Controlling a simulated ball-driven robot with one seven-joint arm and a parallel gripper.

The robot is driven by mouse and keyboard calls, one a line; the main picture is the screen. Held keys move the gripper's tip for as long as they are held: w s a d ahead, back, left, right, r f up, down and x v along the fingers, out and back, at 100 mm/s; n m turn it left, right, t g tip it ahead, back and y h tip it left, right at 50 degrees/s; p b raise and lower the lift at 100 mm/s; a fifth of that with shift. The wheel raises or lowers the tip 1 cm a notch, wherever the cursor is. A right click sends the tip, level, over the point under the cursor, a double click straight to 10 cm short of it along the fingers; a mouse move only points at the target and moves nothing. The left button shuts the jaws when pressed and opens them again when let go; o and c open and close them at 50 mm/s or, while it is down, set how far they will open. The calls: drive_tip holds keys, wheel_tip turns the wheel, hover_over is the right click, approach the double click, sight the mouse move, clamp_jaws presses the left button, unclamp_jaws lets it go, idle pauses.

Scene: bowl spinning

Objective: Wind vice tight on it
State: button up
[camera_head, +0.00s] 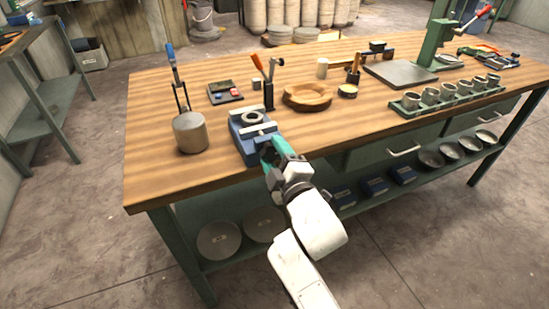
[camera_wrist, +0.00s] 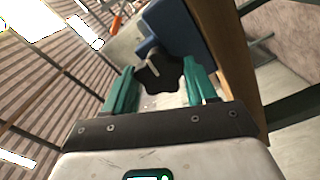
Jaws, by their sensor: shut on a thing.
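The blue vice (camera_head: 246,146) stands at the front edge of the wooden bench, with a round grey metal piece (camera_head: 253,117) with a hole sitting between its pale jaws. Whether the jaws press on the piece cannot be told. My gripper (camera_head: 275,153) is at the vice's front end. In the wrist view, a black lobed knob (camera_wrist: 158,72) lies between the teal fingers of my gripper (camera_wrist: 160,80), which are shut on it. Part of the blue vice body (camera_wrist: 178,27) shows just beyond the knob. In the head view the knob is mostly hidden by my gripper.
A grey metal cylinder with a tall handle (camera_head: 190,133) stands left of the vice. A wooden bowl (camera_head: 307,96) lies to the right, and an orange-handled upright tool (camera_head: 268,92) stands behind. A rack of metal cups (camera_head: 447,97) is farther right. The front-centre bench top is clear.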

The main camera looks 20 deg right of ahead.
drive_tip(key=m, duration=0.2)
drive_tip(key=m+b, duration=0.1)
drive_tip(key=m, duration=0.1)
drive_tip(key=m+b, duration=0.1)
drive_tip(key=m, duration=0.1)
drive_tip(key=shift+f, duration=0.25)
drive_tip(key=m+b, duration=0.3)
drive_tip(key=m, duration=0.3)
drive_tip(key=shift+m, duration=0.4)
drive_tip(key=m+b, duration=0.2)
drive_tip(key=m, duration=0.3)
drive_tip(key=m+b, duration=0.2)
drive_tip(key=m, duration=0.4)
drive_tip(key=shift+m, duration=0.4)
drive_tip(key=o, duration=1.1)
drive_tip(key=shift+r, duration=0.2)
drive_tip(key=shift+c, duration=0.2)
drive_tip(key=shift+s, duration=0.1)
drive_tip(key=s, duration=1)
drive_tip(key=shift+s, duration=0.3)
